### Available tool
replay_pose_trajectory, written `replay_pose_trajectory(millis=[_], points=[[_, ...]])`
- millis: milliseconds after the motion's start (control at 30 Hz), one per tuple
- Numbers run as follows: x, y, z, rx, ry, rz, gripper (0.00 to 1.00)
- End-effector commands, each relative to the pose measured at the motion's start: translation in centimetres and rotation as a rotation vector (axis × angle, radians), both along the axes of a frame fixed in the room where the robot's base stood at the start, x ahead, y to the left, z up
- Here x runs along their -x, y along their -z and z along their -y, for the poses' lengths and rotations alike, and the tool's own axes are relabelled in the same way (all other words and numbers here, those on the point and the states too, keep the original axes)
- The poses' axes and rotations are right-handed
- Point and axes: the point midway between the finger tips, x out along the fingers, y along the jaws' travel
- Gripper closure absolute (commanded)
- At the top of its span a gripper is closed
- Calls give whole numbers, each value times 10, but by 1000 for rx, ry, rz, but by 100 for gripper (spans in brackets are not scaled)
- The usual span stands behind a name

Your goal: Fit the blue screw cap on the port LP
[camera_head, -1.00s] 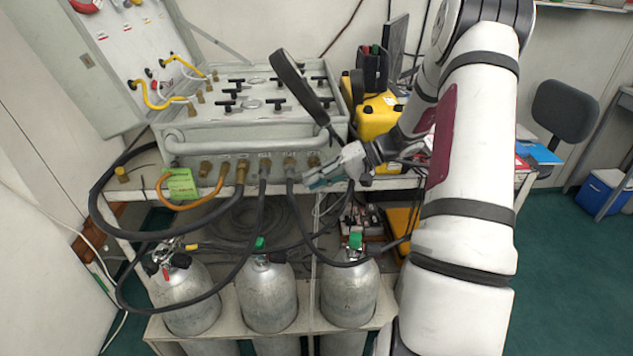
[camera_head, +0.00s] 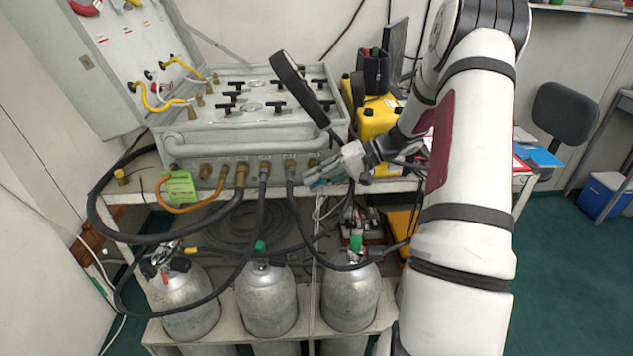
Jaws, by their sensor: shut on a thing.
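The grey air panel (camera_head: 165,155) has a row of brass ports along its front face. Its labels are too small to read, so I cannot tell which port is LP. A brass port (camera_head: 313,163) at the right end of the row is partly behind my gripper. My gripper (camera_head: 312,181) is at the right end of the panel front, with its fingers pointing left, just below and in front of that port. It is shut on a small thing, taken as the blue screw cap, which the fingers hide. I cannot tell whether it touches the port.
Black hoses (camera_head: 292,205) hang from neighbouring ports, close left of my gripper. A black lamp-like paddle (camera_head: 290,75) slants down just above it. Grey cylinders (camera_head: 267,305) stand below in a rack. A yellow case (camera_head: 378,118) stands behind my wrist.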

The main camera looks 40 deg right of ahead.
Motion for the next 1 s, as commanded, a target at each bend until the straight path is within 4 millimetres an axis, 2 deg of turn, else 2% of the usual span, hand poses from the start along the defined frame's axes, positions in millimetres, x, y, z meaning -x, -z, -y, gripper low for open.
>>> replay_pose_trajectory(millis=[800, 833, 900, 1000], points=[[-7, 0, 5, 2, 1, 1, 100], [-7, 0, 5, 2, 1, 1, 74], [-7, 0, 5, 2, 0, 1, 59], [-7, 0, 5, 1, 0, 1, 58]])
